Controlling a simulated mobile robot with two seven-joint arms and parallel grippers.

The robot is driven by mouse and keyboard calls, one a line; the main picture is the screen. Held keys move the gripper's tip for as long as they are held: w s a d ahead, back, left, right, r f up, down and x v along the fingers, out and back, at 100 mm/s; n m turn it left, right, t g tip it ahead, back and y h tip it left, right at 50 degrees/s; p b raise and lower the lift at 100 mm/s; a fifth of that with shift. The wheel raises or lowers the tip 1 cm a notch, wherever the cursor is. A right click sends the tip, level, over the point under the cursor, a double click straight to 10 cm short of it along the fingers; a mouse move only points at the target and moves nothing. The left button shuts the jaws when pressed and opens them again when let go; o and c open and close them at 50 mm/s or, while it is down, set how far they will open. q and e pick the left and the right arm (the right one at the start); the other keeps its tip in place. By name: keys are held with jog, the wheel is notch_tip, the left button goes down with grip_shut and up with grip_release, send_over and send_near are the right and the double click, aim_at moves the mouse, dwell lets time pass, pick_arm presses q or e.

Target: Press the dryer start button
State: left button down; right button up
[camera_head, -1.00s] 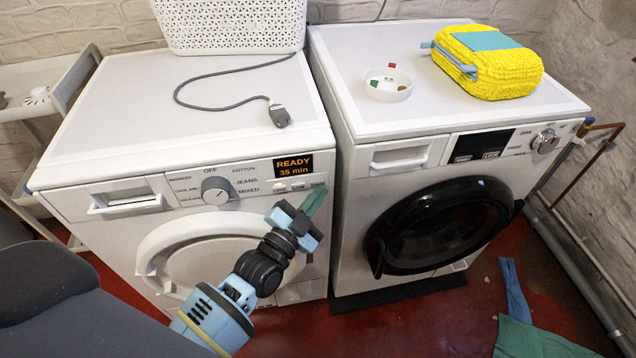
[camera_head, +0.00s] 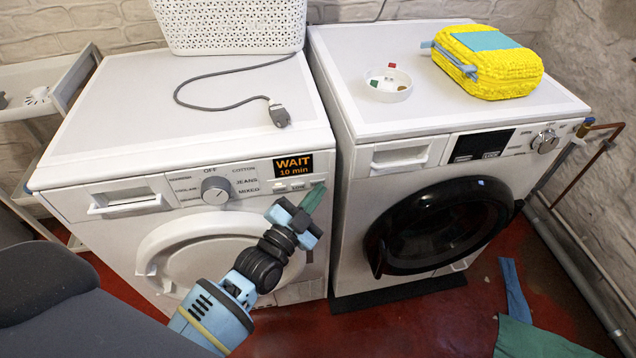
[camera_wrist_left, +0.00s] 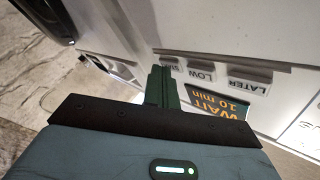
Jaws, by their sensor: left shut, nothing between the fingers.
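The left white machine (camera_head: 100,120) has a dial (camera_head: 215,190) and a display (camera_head: 293,165) reading "WAIT 10 min". A row of small buttons lies under the display. In the left wrist view, upside down, they include LATER (camera_wrist_left: 248,84), LOW (camera_wrist_left: 203,74) and an end button (camera_wrist_left: 169,61) whose label is partly hidden by my fingers. My left gripper (camera_head: 318,190) is shut and empty, its green fingertips at the right end of the row, at or very near the end button. I cannot tell whether they touch it. My right gripper is not in view.
A second white machine with a black door (camera_head: 440,225) stands to the right. A white basket (camera_head: 230,25) and a grey cable (camera_head: 215,105) are on the left machine. A bowl (camera_head: 388,84) and a yellow bundle (camera_head: 490,60) are on the right one. Cloth (camera_head: 535,340) lies on the red floor.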

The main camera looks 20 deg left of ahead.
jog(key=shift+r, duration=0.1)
pick_arm(q)
jog(key=shift+s+d+p, duration=0.45)
jog(key=shift+s, duration=0.2)
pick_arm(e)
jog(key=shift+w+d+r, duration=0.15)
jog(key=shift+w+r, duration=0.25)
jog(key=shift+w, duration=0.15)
pick_arm(q)
jog(key=shift+s+d+p, duration=0.55)
jog(key=shift+s+d, duration=0.15)
jog(key=shift+s, duration=0.35)
jog(key=shift+s+d+p, duration=0.5)
jog(key=shift+s+d, duration=0.2)
jog(key=shift+s, duration=0.3)
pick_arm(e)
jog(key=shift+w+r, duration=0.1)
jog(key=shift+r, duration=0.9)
